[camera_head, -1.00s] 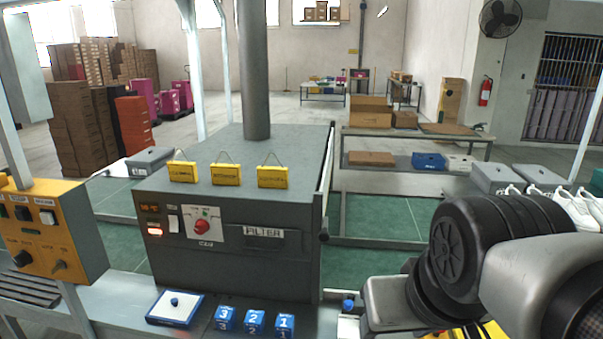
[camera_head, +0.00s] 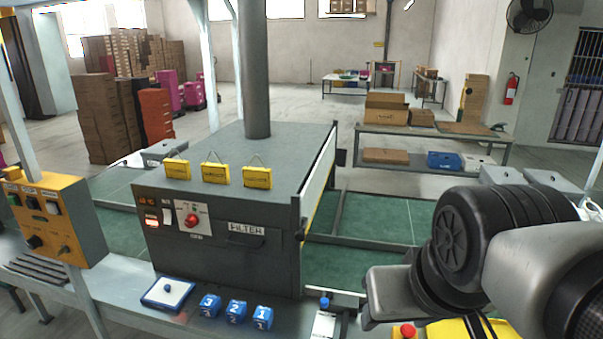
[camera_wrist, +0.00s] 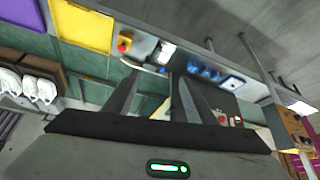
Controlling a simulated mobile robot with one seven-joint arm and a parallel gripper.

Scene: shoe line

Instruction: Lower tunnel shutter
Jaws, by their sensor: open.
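The tunnel is a dark grey box (camera_head: 225,265) with a round duct on top, left of centre in the head view. On its right side is a pale, upright panel (camera_head: 318,185), seen edge-on, which looks like the shutter. A dark knob (camera_head: 300,235) sits by its near edge. I cannot tell how far the shutter is raised. The tunnel's front (camera_wrist: 222,108) shows right of the fingers.
A yellow control box (camera_head: 50,215) stands at left. Blue numbered blocks (camera_head: 236,312) and a blue-edged white tray (camera_head: 168,293) lie before the tunnel. A red button (camera_head: 408,331) is near my arm. The green conveyor bed (camera_head: 390,220) right of the tunnel is clear.

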